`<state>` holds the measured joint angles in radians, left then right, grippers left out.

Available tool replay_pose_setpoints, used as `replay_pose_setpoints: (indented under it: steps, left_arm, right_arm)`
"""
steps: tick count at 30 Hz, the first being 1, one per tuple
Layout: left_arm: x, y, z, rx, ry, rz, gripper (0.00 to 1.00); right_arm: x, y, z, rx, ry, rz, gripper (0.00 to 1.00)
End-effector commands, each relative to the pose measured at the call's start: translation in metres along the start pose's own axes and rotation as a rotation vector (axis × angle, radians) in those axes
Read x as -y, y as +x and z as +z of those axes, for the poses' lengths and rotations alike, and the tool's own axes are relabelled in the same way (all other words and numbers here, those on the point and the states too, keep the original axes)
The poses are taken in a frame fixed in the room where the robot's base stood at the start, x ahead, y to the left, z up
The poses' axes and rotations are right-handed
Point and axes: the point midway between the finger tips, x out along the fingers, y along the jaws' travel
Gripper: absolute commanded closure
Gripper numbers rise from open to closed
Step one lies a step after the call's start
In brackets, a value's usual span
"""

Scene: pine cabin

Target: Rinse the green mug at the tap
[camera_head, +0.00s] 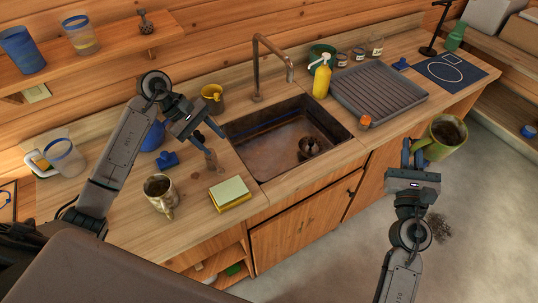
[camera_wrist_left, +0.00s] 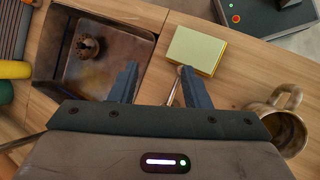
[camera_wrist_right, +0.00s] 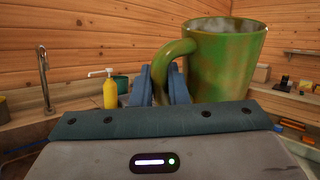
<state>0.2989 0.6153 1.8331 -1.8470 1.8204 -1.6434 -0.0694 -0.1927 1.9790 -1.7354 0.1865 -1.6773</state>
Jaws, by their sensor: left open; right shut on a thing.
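The green mug (camera_head: 445,138) is in my right gripper (camera_head: 412,152), held in the air to the right of the counter front, above the floor. It looks upright, with a dark brown inside. In the right wrist view the fingers are shut on the handle of the mug (camera_wrist_right: 225,62). The tap (camera_head: 272,62) is a bent metal spout behind the dark sink (camera_head: 255,166); I see no water running. My left gripper (camera_head: 212,143) is open above the counter at the sink's left edge. In the left wrist view a thin metal piece (camera_wrist_left: 175,90) shows between its fingers.
A speckled mug (camera_head: 160,192) and a yellow-green sponge (camera_head: 229,194) stand left of the sink. A yellow mug (camera_head: 213,97) is behind. A yellow soap bottle (camera_head: 321,80), a grey drying rack (camera_head: 380,95) and an orange-capped item (camera_head: 365,121) are to the right. The sink holds a small drain piece (camera_head: 309,147).

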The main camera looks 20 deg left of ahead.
Motion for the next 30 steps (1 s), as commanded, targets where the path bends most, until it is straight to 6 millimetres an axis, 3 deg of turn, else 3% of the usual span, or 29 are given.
replay_pose_setpoints:
  steps: [6,10,24,30]
  left_arm:
    - [0.020,-0.023,-0.025,-0.094,0.038,-0.155,0.57]
    - [0.025,-0.020,-0.029,-0.106,0.044,-0.183,0.57]
    - [0.042,0.065,-0.039,-0.104,0.043,-0.183,0.57]
    - [0.044,0.084,-0.039,-0.104,0.043,-0.183,0.57]
  right_arm:
    - [0.000,0.000,0.001,0.001,0.000,0.000,1.00]
    - [-0.001,-0.001,-0.003,0.001,0.000,0.000,1.00]
    - [-0.006,-0.017,-0.048,0.001,-0.001,0.000,1.00]
    - [-0.006,-0.016,-0.047,0.002,-0.001,0.000,1.00]
